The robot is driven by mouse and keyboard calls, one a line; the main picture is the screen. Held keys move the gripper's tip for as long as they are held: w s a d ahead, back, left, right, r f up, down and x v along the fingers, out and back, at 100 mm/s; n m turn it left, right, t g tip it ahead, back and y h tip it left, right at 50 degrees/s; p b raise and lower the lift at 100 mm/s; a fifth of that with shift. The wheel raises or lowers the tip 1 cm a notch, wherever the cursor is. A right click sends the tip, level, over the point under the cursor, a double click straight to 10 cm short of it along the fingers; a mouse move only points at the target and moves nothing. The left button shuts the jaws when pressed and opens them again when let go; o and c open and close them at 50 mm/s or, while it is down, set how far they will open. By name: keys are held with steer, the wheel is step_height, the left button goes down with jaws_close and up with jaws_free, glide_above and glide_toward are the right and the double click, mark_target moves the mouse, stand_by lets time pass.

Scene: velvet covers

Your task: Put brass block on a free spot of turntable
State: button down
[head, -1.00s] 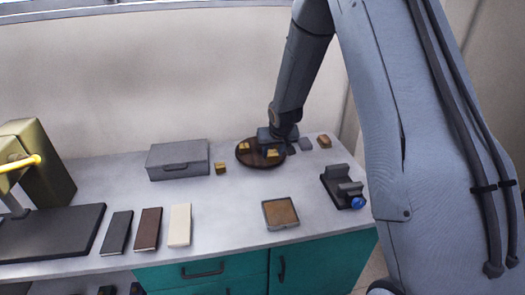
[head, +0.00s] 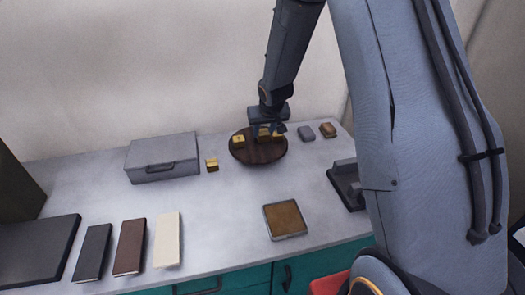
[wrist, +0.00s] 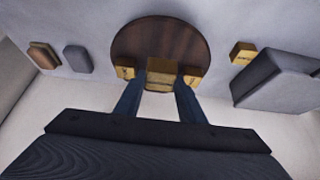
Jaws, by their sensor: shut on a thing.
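The turntable (head: 258,156) is a round dark wooden disc on the grey table. My gripper (head: 264,134) is over its far part, with a brass block (wrist: 162,74) between its fingers in the wrist view. I cannot tell whether this block touches the disc. One brass block (head: 237,142) sits on the disc left of my gripper in the head view. Another brass block (head: 278,135) sits close to its right, partly hidden by the fingers. In the wrist view these two flank the fingers. The near part of the disc is bare.
A brass-coloured block (head: 211,165) lies on the table beside a grey case (head: 162,158). A grey block (head: 306,133) and a brown block (head: 328,130) lie right of the turntable. A square tray (head: 285,236) and a dark holder (head: 346,184) are nearer.

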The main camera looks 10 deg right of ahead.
mark_target(264, 135)
steer(key=shift+f+b, duration=1.45)
steer(key=shift+b, duration=0.2)
steer(key=shift+f, duration=0.1)
step_height(264, 135, down, 4)
steer(key=b, duration=0.5)
steer(key=shift+f+b, duration=0.1)
steer(key=shift+b, duration=0.2)
steer(key=c, duration=1.2)
jaws_free()
